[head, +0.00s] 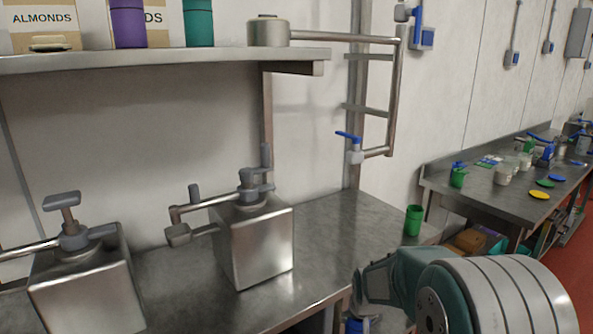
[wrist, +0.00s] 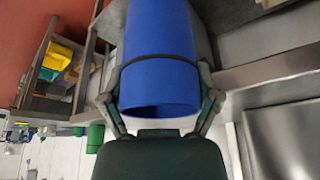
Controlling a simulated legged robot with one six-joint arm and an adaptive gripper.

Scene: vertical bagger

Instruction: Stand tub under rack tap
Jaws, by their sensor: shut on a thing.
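My gripper (wrist: 160,88) is shut on a blue tub (wrist: 160,50), with one finger on each side of it. In the head view my gripper (head: 362,292) is low, in front of the bench edge. Only a small part of the blue tub (head: 357,325) shows there, at the bottom edge. A tap with a blue lever (head: 349,136) and grey body sits on the pipework of the upright metal rack (head: 354,90), above the back of the steel bench (head: 335,225). The tub is apart from this tap, lower and nearer to me.
A green cup (head: 413,221) stands at the bench's right end. Two steel tanks (head: 255,245) with valves and pipes occupy the middle and left. A shelf (head: 170,60) holds boxes and cups above. A second table (head: 505,190) with several small items stands at right. Bench space under the tap looks clear.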

